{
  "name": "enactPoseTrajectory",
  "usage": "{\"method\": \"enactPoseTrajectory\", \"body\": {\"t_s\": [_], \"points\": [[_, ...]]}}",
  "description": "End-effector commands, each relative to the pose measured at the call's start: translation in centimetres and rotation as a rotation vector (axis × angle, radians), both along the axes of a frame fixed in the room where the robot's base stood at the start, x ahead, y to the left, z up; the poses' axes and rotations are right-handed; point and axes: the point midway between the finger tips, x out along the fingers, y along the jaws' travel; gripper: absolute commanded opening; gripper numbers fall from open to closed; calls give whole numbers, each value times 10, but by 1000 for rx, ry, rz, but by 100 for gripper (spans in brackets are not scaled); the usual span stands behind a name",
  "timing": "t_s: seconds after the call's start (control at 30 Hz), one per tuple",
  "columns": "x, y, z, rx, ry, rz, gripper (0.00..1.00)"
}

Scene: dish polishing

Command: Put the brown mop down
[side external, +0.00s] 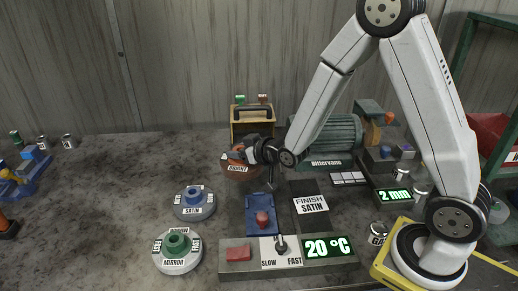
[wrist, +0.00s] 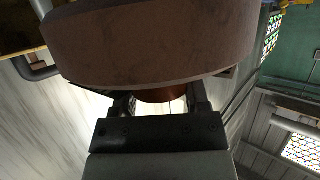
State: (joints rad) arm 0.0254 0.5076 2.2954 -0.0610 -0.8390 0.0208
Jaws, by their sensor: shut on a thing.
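The brown mop (side external: 237,170) carries a "BRIGHT" label and is at my gripper (side external: 250,152), left of the arm's end and in front of the yellow box. In the wrist view the brown mop's wide disc (wrist: 150,45) fills the top of the picture. My gripper's fingers (wrist: 160,104) are shut on its orange-brown stem below the disc. The side view does not clearly show whether the brown mop touches the bench.
A blue "SATIN" mop (side external: 194,211) and a green "MIRROR" mop (side external: 177,261) sit on the bench. A blue fixture (side external: 261,205) and a control panel (side external: 238,266) stand in front of my gripper. The yellow box (side external: 252,127) and motor (side external: 325,137) are behind. The bench's left middle (side external: 100,200) is clear.

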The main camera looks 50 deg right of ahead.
Motion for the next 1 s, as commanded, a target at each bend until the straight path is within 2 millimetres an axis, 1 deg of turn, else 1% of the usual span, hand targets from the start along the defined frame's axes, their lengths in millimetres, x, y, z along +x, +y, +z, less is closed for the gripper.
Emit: {"method": "enactPoseTrajectory", "body": {"t_s": [0.13,0.47,0.57,0.8,1.0], "points": [[-7,4,-3,1,-2,-19,0],[-12,4,-2,1,-3,-24,0],[-19,4,2,1,-4,-24,0],[-41,4,13,1,-4,-24,0],[-50,4,17,1,-3,-24,0]]}}
